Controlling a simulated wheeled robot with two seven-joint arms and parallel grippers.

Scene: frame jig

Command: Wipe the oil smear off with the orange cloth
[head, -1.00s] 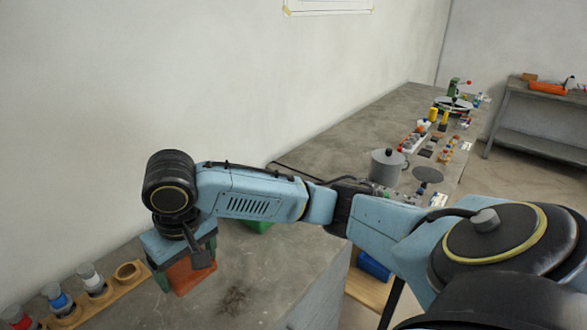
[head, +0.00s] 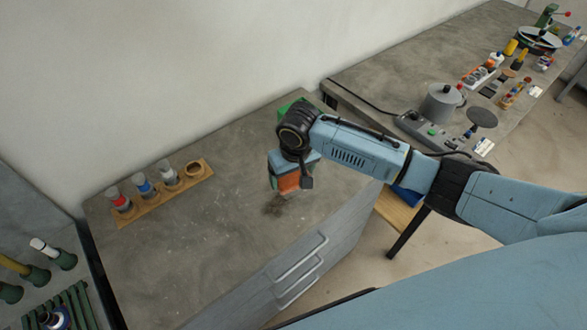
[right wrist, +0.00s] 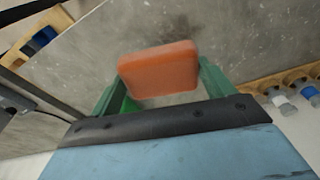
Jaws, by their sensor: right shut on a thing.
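The orange cloth (head: 289,183) is a thick, block-like pad. My right gripper (head: 288,178) is shut on it, pointing down over the grey bench. In the right wrist view the cloth (right wrist: 160,70) sits between the green fingers of the gripper (right wrist: 160,78). The oil smear (head: 273,209) is a dark patch on the bench top, just in front of and slightly left of the cloth in the head view. I cannot tell whether the cloth touches the bench. My left gripper is not in view.
A wooden rack (head: 160,193) with red, blue and grey-white capped bottles stands left on the bench (head: 200,240). A green thing (head: 290,106) is partly hidden behind my right arm. A second bench with a grey pot (head: 441,103) is at right. Bench top between rack and smear is clear.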

